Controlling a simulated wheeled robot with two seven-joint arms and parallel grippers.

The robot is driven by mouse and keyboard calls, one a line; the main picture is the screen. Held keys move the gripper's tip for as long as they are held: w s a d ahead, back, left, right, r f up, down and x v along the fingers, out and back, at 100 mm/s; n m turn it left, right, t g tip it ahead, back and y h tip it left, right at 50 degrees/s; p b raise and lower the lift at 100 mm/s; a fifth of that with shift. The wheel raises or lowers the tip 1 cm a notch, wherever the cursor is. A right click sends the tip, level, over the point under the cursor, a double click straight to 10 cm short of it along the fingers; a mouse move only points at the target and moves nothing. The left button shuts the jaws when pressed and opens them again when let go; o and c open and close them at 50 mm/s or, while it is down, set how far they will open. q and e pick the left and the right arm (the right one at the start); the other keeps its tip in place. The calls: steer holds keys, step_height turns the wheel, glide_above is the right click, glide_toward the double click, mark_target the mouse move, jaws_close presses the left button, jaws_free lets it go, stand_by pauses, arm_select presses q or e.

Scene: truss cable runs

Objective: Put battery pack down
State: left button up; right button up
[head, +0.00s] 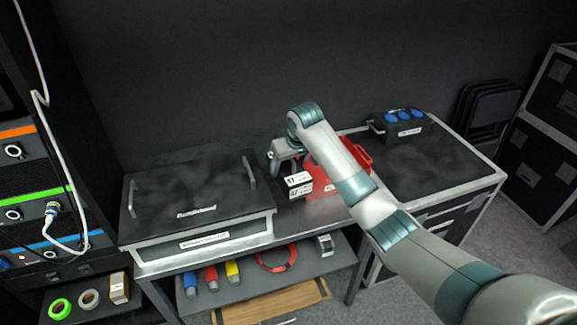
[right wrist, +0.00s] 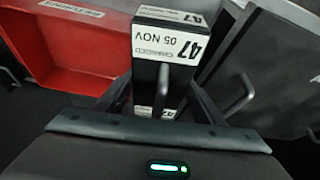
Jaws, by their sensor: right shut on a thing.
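The battery pack (head: 299,184) is a black block with white labels, seen in the head view between the black-lidded case and the red bin. In the right wrist view the pack (right wrist: 165,42) shows a label reading 47, 05 NOV, and a handle. My right gripper (head: 287,154) is shut on it from above. In the right wrist view the fingers (right wrist: 163,95) stand on either side of the pack. I cannot tell whether its underside touches the bench. My left gripper is not in view.
The red bin (head: 361,154) stands close on the pack's right. The black-lidded case (head: 190,190) is on its left. A power box with blue sockets (head: 402,122) sits on the right-hand cabinet, whose black top (head: 440,160) is otherwise clear. Coloured connectors lie on the shelf below (head: 335,270).

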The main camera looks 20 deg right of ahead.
steer(key=shift+w+d+r, duration=0.1)
steer(key=shift+d+r, duration=0.2)
steer(key=shift+d, duration=0.2)
steer(key=d+r+m+h, duration=0.1)
steer(key=d+r+m, duration=0.15)
steer(key=d, duration=1.35)
steer(key=d+r+m+h, duration=0.1)
steer(key=d+m, duration=0.3)
steer(key=d, duration=1.2)
steer(key=shift+s+a+m+g+h, duration=1.05)
steer(key=shift+s+m, duration=2.2)
steer(key=shift+s, duration=1.35)
steer(key=s+a+f+n+y+b, duration=0.1)
steer(key=s+a, duration=0.4)
steer(key=a, duration=0.6)
steer(key=s+a+f+n+t+y+b, duration=0.1)
steer(key=s+a+f+n, duration=0.3)
steer(key=a, duration=0.7)
steer(key=s+a+f+n+t+y+b, duration=0.1)
steer(key=s+a+f+n+b, duration=0.1)
steer(key=s+a+n, duration=0.4)
steer(key=shift+s+a+f, duration=0.7)
steer(key=shift+s+a, duration=0.45)
steer(key=shift+a, duration=1.3)
steer(key=shift+y, duration=0.25)
